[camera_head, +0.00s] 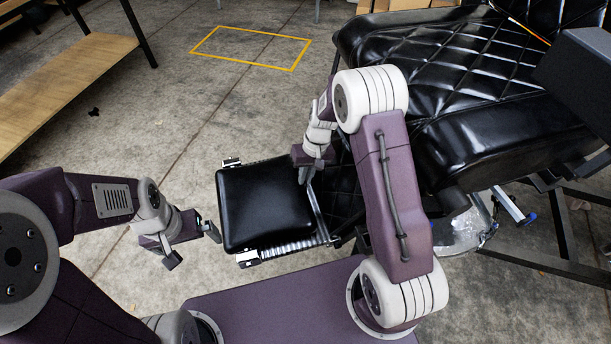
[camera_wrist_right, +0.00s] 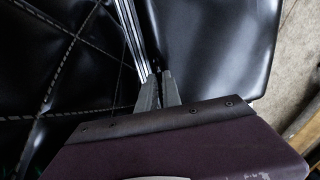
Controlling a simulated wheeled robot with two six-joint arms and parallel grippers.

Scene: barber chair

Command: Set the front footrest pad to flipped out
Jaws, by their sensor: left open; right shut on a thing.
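The front footrest pad (camera_head: 262,208) is a smooth black cushion with metal fittings. In the head view it extends to the left from the quilted black leg section, with a metal bar (camera_head: 318,210) along its right edge. My right gripper (camera_head: 307,177) is shut at the pad's right edge, by the bar. In the right wrist view the fingers (camera_wrist_right: 157,92) close at the end of the striped metal bar (camera_wrist_right: 133,38), with the smooth pad (camera_wrist_right: 210,45) to the right; the exact grip is hidden. My left gripper (camera_head: 194,246) is open and empty, left of the pad.
The quilted black chair seat (camera_head: 470,75) fills the upper right. Its metal frame (camera_head: 565,225) stands at the right. A wooden bench (camera_head: 60,80) is at the upper left.

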